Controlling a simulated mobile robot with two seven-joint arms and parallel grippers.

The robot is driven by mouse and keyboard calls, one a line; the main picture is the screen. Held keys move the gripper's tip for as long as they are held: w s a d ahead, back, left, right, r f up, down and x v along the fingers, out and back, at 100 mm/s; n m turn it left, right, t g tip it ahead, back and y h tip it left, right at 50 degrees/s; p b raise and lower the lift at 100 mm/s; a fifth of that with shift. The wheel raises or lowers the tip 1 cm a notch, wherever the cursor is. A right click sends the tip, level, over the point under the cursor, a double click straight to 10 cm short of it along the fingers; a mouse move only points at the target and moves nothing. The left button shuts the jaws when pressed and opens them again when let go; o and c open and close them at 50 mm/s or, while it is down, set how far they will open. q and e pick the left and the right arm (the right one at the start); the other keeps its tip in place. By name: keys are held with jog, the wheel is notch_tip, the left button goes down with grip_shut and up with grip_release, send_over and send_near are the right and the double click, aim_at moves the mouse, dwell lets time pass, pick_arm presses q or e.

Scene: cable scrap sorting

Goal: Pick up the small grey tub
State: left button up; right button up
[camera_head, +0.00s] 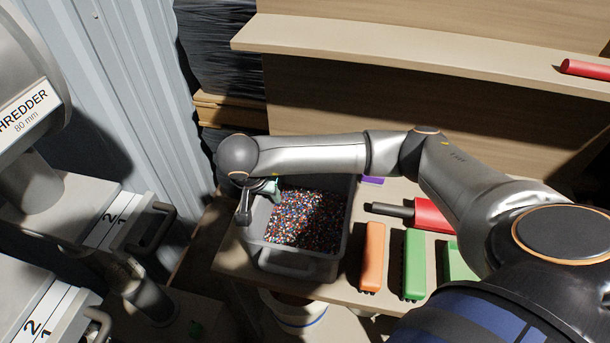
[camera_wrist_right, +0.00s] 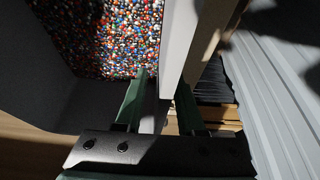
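The grey tub (camera_head: 346,226) stands upright at the left end of the table, holding multicoloured granules (camera_head: 305,218). My right gripper (camera_head: 259,197) is at the tub's left wall, pointing down. In the right wrist view the right gripper's two green fingers (camera_wrist_right: 163,78) stand apart, one inside the tub and one outside. The tub's wall (camera_wrist_right: 182,40) runs between them, and the gripper looks open. Whether either finger touches the wall is unclear. My left gripper is not in view.
An orange block (camera_head: 373,258), a green block (camera_head: 414,265) and a red-and-black tool (camera_head: 431,214) lie right of the tub. A purple piece (camera_head: 373,180) lies behind. The shredder (camera_head: 28,105) and a corrugated metal wall (camera_head: 133,85) are left. A shelf (camera_head: 400,50) crosses the back.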

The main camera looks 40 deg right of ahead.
grip_shut()
jog(key=shift+r, duration=0.15)
dwell(1.0)
